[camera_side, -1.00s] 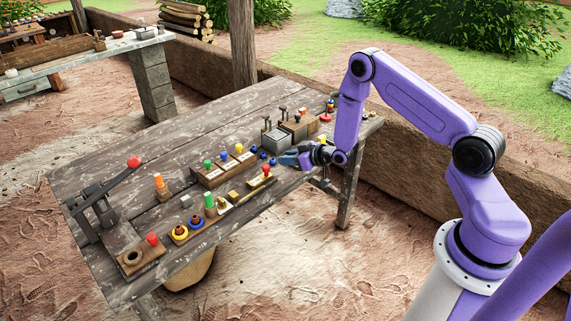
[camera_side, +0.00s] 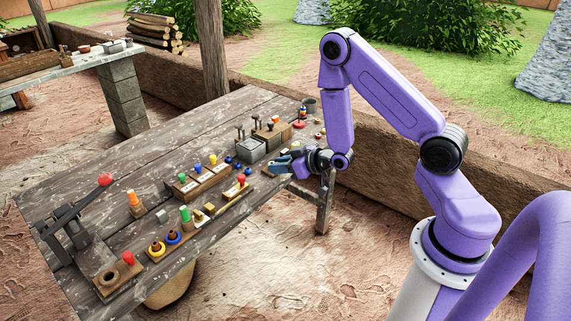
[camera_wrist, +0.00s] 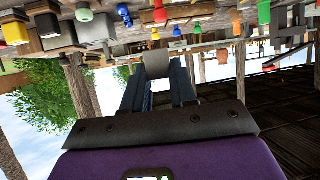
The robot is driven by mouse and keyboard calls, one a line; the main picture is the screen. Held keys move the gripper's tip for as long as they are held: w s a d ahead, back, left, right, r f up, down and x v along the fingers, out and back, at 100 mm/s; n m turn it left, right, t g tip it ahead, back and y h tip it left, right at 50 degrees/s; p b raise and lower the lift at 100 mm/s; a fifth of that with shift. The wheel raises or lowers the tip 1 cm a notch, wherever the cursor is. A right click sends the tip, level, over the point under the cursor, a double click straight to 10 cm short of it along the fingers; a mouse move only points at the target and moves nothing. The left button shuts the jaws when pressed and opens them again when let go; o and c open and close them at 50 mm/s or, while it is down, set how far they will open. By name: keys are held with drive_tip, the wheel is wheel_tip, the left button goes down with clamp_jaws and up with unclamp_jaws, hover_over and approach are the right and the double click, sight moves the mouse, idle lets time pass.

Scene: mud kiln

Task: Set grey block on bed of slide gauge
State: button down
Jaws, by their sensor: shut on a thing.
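My gripper (camera_side: 274,165) is low over the table's right front edge in the side view. In the wrist view its two blue fingers (camera_wrist: 159,82) are shut on a grey block (camera_wrist: 157,65). The block is hard to make out in the side view. A narrow wooden rail with a red knob and a yellow piece (camera_side: 229,200) lies left of my gripper, near the front edge; it looks like the slide gauge, but I cannot be sure. The held block is apart from it. A separate pale grey cube (camera_side: 161,216) sits farther left on the table.
A label rack with coloured knobs (camera_side: 196,183) stands behind the rail. A board with yellow and blue rings (camera_side: 172,240) and a lever press (camera_side: 70,225) are to the left. Blue balls (camera_side: 230,162) lie nearby.

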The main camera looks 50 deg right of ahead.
drive_tip(key=w+a+f+m+h, duration=0.1)
drive_tip(key=w+a+f, duration=0.1)
drive_tip(key=w+a, duration=0.5)
drive_tip(key=m+h, duration=0.1)
hover_over(222, 206)
wheel_tip(222, 206, down, 2)
drive_tip(key=shift+f, duration=2.95)
drive_tip(key=shift+f, duration=0.5)
